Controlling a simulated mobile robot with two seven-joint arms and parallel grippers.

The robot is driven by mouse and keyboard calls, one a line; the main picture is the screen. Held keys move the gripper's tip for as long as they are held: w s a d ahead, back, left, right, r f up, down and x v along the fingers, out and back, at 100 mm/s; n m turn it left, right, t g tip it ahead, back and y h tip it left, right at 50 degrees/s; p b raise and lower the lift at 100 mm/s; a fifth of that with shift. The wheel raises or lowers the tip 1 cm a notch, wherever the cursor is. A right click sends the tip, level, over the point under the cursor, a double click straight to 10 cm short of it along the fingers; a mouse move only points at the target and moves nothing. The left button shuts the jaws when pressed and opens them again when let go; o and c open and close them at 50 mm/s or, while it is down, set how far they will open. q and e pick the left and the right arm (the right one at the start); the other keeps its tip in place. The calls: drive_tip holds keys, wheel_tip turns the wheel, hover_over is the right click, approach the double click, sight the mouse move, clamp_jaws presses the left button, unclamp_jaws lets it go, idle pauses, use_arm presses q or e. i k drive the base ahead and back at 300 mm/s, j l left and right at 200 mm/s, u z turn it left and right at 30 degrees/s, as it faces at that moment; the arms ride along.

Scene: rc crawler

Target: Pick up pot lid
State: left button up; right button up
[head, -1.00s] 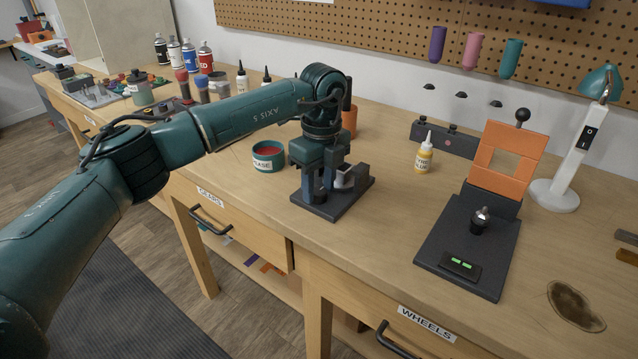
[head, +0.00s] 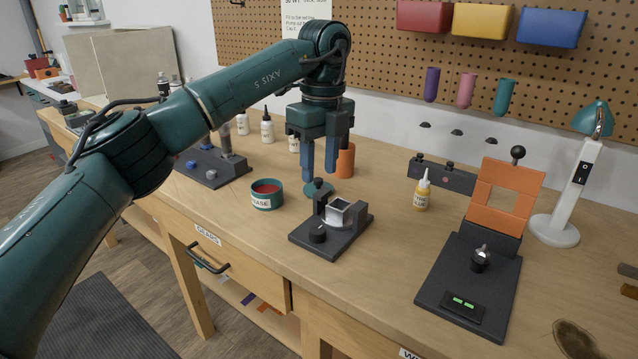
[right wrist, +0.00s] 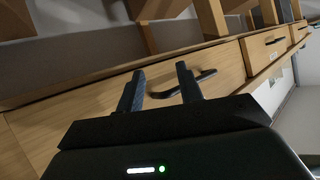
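The pot lid appears to be a small teal disc with a dark knob (head: 317,188); it sits on the bench just behind the dark fixture, whose rear edge partly hides it. My left gripper (head: 320,175) points down right at the lid, its two blue fingers apart around or just above the knob; contact cannot be told. The open grease pot (head: 266,198), teal with a white label and red contents, stands left of the lid. My right gripper (right wrist: 160,88) is open and empty in the right wrist view, in front of the bench drawers.
The dark fixture (head: 331,246) with a pale square part stands in front of the lid. An orange cup (head: 345,161) is close behind the left gripper. A yellow glue bottle (head: 422,193) and an orange-framed stand (head: 470,275) are to the right. Bench between fixture and stand is clear.

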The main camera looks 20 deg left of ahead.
sight(310, 189)
drive_tip(key=k, duration=1)
